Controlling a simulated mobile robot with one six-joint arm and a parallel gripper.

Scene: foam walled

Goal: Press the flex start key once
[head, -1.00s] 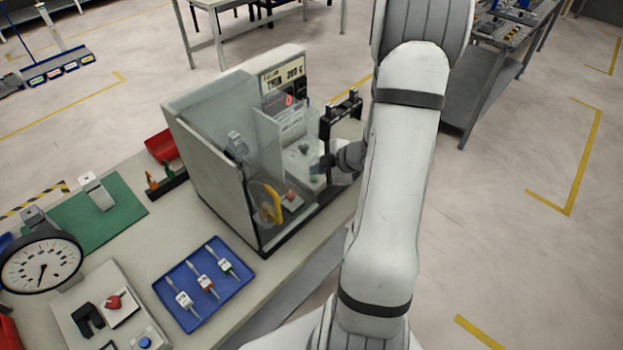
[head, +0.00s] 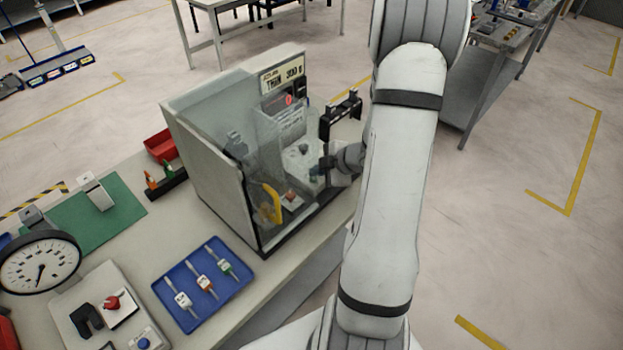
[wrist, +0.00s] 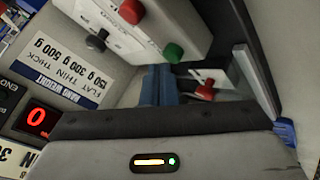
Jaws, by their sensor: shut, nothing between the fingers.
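The clear-walled machine (head: 215,180) stands on the bench in the head view. In the wrist view its pale panel (wrist: 112,22) carries a red key (wrist: 131,11), a green key (wrist: 173,52) and a dark grey knob (wrist: 97,40). The key lettering is too small to read, so I cannot tell which is flex start. My gripper (wrist: 158,72) is shut and empty. Its blue fingertips point at the panel beside the green key. I cannot tell whether they touch it. In the head view my gripper (head: 317,172) reaches into the machine's right side.
A red digit display (wrist: 38,121) reads 0 beside a hand-weight label (wrist: 68,58). A red knob (wrist: 205,92) sits on a small plate close to my fingers. The machine's side wall (wrist: 253,80) is near on the right. A blue tray (head: 242,281) lies on the bench outside.

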